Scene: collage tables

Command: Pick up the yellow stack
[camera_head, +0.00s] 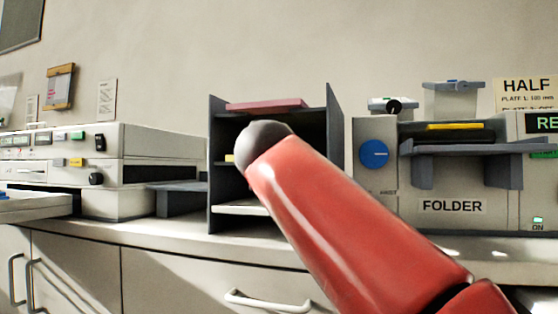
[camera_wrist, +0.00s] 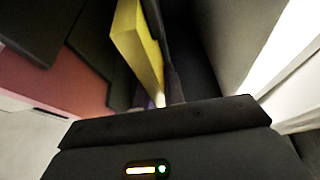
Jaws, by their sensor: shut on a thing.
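The yellow stack (camera_wrist: 137,42) is a flat yellow block in the wrist view, seen edge-on against a dark finger of my gripper (camera_wrist: 148,58). My gripper is shut on it. In the head view a small yellow edge (camera_head: 230,158) shows inside the dark shelf rack (camera_head: 217,185), just left of my arm. My red arm reaches toward the rack and hides my gripper and most of the middle shelf there.
A pink stack (camera_head: 266,104) lies on the upper shelf, and a pale stack (camera_head: 240,207) lies low in the rack. The folder machine (camera_head: 375,185), right of the rack, has another yellow piece (camera_head: 455,126) on it. A pale machine (camera_head: 150,143) stands left on the counter.

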